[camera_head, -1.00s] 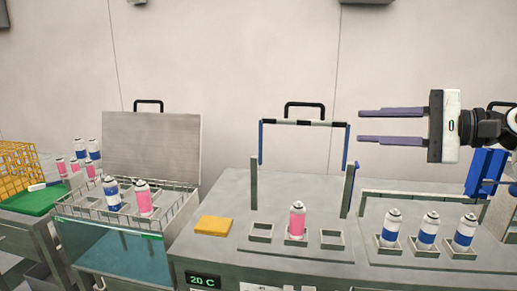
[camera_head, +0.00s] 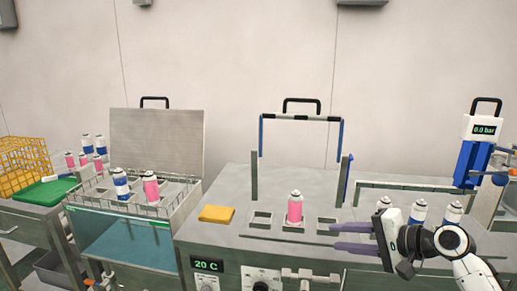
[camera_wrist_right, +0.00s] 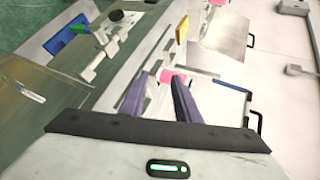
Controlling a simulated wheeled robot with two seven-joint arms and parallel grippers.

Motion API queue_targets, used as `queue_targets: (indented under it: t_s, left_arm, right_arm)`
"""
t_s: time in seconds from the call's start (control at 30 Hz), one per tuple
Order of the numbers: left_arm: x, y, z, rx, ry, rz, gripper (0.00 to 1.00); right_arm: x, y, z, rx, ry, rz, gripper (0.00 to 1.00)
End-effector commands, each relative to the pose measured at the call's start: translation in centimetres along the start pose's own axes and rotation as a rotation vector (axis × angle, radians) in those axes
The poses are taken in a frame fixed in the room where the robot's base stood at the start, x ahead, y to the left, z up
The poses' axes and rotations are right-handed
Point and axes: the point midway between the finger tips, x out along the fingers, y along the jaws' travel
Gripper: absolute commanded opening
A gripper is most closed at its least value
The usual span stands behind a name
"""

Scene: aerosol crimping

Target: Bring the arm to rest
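My right gripper (camera_head: 335,237) is in the lower right of the head view, in front of the crimping bench. Its two purple fingers point left and stand apart with nothing between them. In the right wrist view the fingers (camera_wrist_right: 160,95) are also apart, and a pink can (camera_wrist_right: 172,76) shows beyond them. That pink can (camera_head: 295,208) stands upright in the middle holder of the bench, left of the fingertips. Several blue-and-white cans (camera_head: 418,212) stand on the right, partly hidden by my gripper. My left gripper is not in view.
A water bath (camera_head: 125,235) with a wire rack holding cans stands at left, its lid (camera_head: 155,145) raised. A yellow sponge (camera_head: 216,214) lies on the bench. A blue frame (camera_head: 300,117) rises behind the pink can. A gauge device (camera_head: 480,150) stands at far right.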

Motion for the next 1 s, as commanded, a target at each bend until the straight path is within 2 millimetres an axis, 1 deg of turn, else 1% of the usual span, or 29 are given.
queue_targets:
  t_s: [0.03, 0.07, 0.1, 0.13, 0.17, 0.2, 0.23, 0.27, 0.3, 0.37, 0.4, 0.47, 0.5, 0.6, 0.7, 0.73, 0.8, 0.87, 1.0]
  left_arm:
    - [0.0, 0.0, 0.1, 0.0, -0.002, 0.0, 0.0]
    - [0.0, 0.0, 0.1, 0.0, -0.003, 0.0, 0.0]
    - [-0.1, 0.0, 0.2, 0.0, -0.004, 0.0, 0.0]
    - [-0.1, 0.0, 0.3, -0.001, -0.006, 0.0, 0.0]
    - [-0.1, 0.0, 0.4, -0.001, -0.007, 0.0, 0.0]
    - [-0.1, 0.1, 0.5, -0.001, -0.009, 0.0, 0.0]
    - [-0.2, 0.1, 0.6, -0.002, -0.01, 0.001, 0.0]
    - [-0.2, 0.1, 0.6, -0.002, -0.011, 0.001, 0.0]
    - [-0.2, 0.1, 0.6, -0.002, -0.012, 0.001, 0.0]
    - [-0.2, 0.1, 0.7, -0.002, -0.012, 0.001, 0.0]
    - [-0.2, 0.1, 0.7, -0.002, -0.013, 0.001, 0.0]
    - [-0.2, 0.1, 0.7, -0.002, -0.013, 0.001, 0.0]
    - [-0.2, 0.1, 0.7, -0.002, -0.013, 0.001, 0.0]
    - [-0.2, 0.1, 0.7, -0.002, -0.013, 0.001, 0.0]
    - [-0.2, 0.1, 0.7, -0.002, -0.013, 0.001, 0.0]
    - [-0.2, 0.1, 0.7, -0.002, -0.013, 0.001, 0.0]
    - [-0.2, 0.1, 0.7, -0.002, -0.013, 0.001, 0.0]
    - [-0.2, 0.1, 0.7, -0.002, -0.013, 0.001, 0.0]
    - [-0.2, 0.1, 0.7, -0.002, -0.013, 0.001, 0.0]
  right_arm:
    - [1.4, 4.4, 1.3, -0.045, 0.021, 0.047, 0.29]
    - [1.9, 6.5, 1.9, -0.081, 0.037, 0.071, 0.29]
    - [2.4, 9.4, 2.9, -0.131, 0.058, 0.104, 0.29]
    - [2.8, 11.6, 3.6, -0.17, 0.071, 0.128, 0.29]
    - [3.0, 13.7, 4.5, -0.211, 0.084, 0.153, 0.29]
    - [3.1, 16.5, 5.7, -0.268, 0.098, 0.187, 0.29]
    - [3.1, 18.6, 6.7, -0.315, 0.109, 0.213, 0.29]
    - [3.0, 20.6, 7.8, -0.361, 0.116, 0.237, 0.29]
    - [2.8, 23.2, 9.3, -0.425, 0.125, 0.271, 0.29]
    - [2.0, 26.7, 11.7, -0.525, 0.134, 0.318, 0.29]
    - [1.4, 28.8, 13.4, -0.592, 0.136, 0.349, 0.29]
    - [0.2, 31.6, 15.9, -0.695, 0.136, 0.392, 0.29]
    - [-0.7, 33.2, 17.6, -0.762, 0.133, 0.418, 0.29]
    - [-3.0, 36.1, 21.3, -0.917, 0.12, 0.474, 0.29]
    - [-5.0, 37.7, 24.1, -1.041, 0.104, 0.513, 0.29]
    - [-5.5, 38.0, 24.7, -1.069, 0.101, 0.521, 0.29]
    - [-6.3, 38.5, 25.8, -1.121, 0.093, 0.536, 0.29]
    - [-6.7, 38.7, 26.3, -1.149, 0.089, 0.543, 0.29]
    - [-6.9, 38.8, 26.6, -1.163, 0.087, 0.546, 0.29]
